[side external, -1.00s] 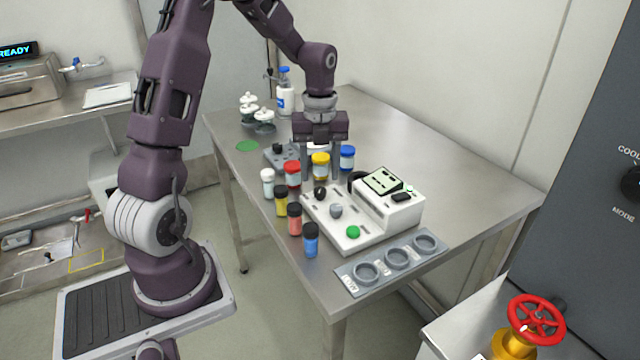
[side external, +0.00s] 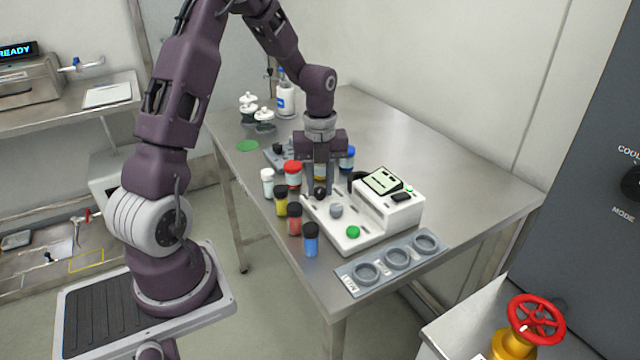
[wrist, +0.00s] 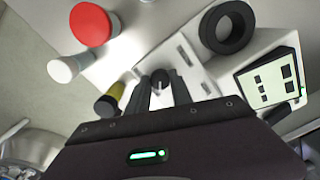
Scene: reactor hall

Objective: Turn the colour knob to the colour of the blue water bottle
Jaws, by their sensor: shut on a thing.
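A white instrument box (side external: 349,240) on the steel table carries a black knob (side external: 320,193) at its left end. A grey knob (side external: 336,211) and a green button (side external: 353,232) are also on it. My gripper (side external: 319,188) points down, with its fingers shut on the black knob. In the wrist view the black knob (wrist: 160,76) shows between the fingertips; its pointer is not readable. A blue bottle with a black cap (side external: 311,241) stands at the table's front edge. A blue-capped jar (side external: 348,158) stands behind the box, and a white bottle with blue top (side external: 286,98) at the back.
Close left of the box stand a yellow bottle (side external: 281,202), a red bottle (side external: 295,220), a white bottle (side external: 268,184) and a red-lidded jar (side external: 293,172). A black ring (wrist: 228,27) and a screen (wrist: 268,82) are right of the fingers. A rack with round holders (side external: 397,258) lies in front.

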